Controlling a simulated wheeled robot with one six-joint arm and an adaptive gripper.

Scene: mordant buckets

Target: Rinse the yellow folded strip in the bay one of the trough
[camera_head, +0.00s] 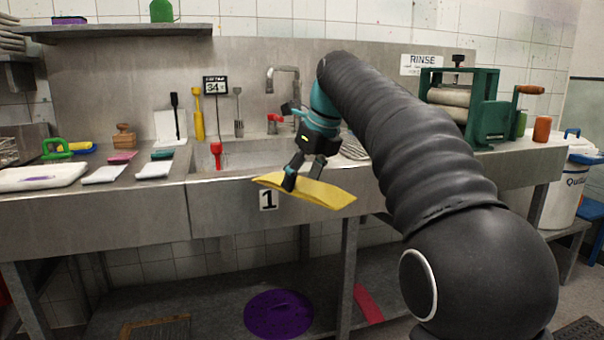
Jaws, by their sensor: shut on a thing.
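My gripper (304,180) is shut on the yellow folded strip (325,194). It holds the strip in front of the steel counter, near the trough's front edge, with the strip sloping slightly down to the right. The trough (205,160) is a steel basin set in the counter. A plate with the number 1 (268,200) is on its front face, just below the strip's left end. A tap (283,72) stands behind the basin. My arm and the strip hide the right part of the basin, and I cannot see any water level.
A red-handled tool (216,150) sits at the basin's left. White folded pieces (105,174) and a white board (42,178) lie on the left counter. A green roller wringer (490,118) stands at right. A purple round item (278,314) lies on the lower shelf.

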